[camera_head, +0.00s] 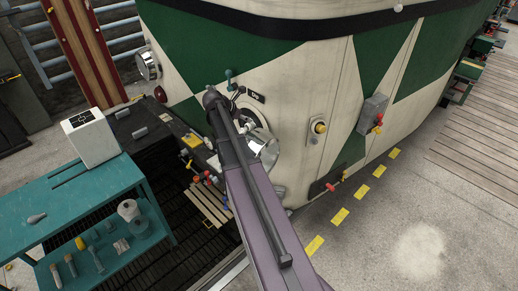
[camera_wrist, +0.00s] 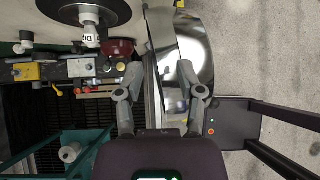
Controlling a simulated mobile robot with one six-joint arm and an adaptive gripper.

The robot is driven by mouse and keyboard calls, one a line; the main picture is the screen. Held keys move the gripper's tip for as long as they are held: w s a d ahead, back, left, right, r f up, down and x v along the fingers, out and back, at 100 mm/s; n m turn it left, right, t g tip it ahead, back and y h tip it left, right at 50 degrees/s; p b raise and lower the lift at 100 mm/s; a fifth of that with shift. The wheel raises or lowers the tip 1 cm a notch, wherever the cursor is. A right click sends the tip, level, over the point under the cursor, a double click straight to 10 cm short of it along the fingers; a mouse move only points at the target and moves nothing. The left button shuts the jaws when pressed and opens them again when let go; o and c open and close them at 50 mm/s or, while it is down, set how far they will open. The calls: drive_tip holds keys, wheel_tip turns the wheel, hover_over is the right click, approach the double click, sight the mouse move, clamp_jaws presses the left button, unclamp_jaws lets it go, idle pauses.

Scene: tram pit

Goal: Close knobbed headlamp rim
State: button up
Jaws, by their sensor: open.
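The headlamp rim (camera_head: 263,147) is a shiny chrome ring standing swung out from the green and cream tram front, partly behind my arm in the head view. In the wrist view the rim (camera_wrist: 199,45) is seen nearly edge-on, its mirror side to the right. My gripper (camera_wrist: 159,71) is open, with one finger left of the rim's edge and the other overlapping its chrome side. Whether either finger touches cannot be told. The dark round lamp opening (camera_wrist: 100,8) shows at the upper left. In the head view my gripper is hidden. I cannot make out the rim's knob.
A teal workbench (camera_head: 95,190) with tools stands at the left. A second chrome headlamp (camera_head: 147,65) is on the tram's left. Coupling gear with coloured taps (camera_wrist: 75,70) lies below the lamp. Open concrete floor (camera_head: 375,235) lies at the right.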

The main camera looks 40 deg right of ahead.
drive_tip(key=shift+s+a+f+m+b, duration=0.15)
drive_tip(key=shift+a+f+m+b, duration=0.1)
drive_tip(key=shift+a+f, duration=0.25)
drive_tip(key=shift+s+a+f+m+b, duration=0.15)
drive_tip(key=shift+a+f+m+b, duration=0.1)
drive_tip(key=shift+a, duration=0.35)
clamp_jaws()
drive_tip(key=s+a+f+m+y+b, duration=0.3)
drive_tip(key=s+a+f+m+b, duration=0.1)
drive_tip(key=a, duration=0.7)
drive_tip(key=s+a+f+m+y+b, duration=0.3)
drive_tip(key=s+a+f+m, duration=0.3)
drive_tip(key=a, duration=0.6)
drive_tip(key=s+a+f+m+y+b, duration=0.2)
drive_tip(key=s+a+f+m+b, duration=0.4)
drive_tip(key=a, duration=0.5)
drive_tip(key=shift+a+f+m+y, duration=0.4)
drive_tip(key=shift+f+m, duration=0.55)
drive_tip(key=shift+m, duration=0.15)
drive_tip(key=shift+w, duration=0.1)
